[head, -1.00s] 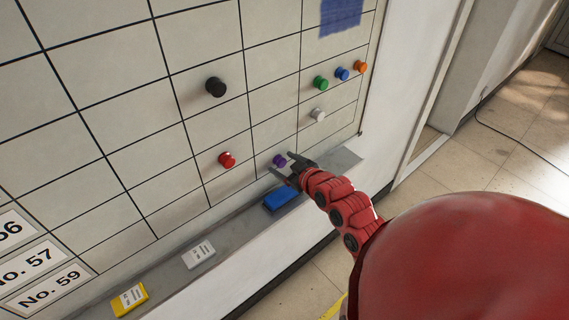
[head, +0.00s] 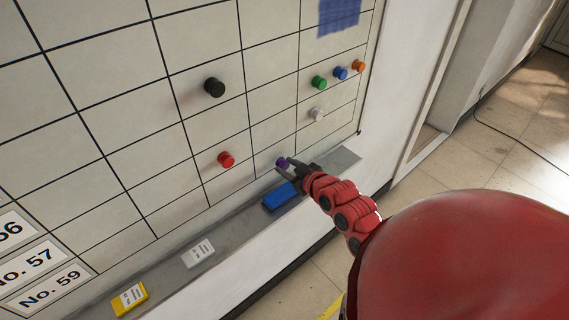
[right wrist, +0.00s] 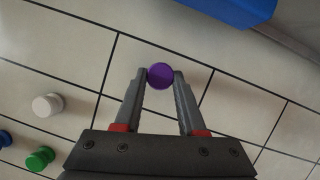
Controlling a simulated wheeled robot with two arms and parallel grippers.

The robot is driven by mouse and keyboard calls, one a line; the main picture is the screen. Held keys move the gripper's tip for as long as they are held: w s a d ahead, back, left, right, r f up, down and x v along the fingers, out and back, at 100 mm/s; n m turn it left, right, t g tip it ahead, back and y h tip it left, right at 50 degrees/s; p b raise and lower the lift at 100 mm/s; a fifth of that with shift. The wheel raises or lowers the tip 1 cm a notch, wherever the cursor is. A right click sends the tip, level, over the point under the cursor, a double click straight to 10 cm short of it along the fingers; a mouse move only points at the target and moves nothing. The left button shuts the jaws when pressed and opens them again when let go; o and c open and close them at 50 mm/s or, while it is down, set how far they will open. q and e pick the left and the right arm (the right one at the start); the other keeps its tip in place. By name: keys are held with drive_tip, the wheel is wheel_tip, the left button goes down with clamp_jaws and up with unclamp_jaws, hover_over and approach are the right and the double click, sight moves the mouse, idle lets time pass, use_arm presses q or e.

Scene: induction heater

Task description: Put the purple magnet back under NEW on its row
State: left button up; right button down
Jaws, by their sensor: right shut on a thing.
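The purple magnet (head: 282,162) is at the whiteboard's lowest row, just above the tray. My right gripper (head: 284,169) is shut on it. In the right wrist view the purple magnet (right wrist: 160,75) sits between the two fingertips (right wrist: 160,78), which touch its sides. Whether it still touches the board cannot be told. The whiteboard (head: 110,95) carries a black-lined grid; the heading NEW does not show in these views. My left gripper is not in view.
A red magnet (head: 226,160) is left of the purple one, a black magnet (head: 214,87) higher up. White (head: 317,114), green (head: 319,82), blue (head: 341,72) and orange (head: 358,66) magnets are up to the right. A blue eraser (head: 281,197) lies on the tray (head: 228,232) close below my gripper.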

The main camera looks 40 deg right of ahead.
drive_tip(key=s, duration=0.5)
drive_tip(key=shift+s+d+p, duration=0.15)
drive_tip(key=shift+p, duration=0.2)
idle(0.6)
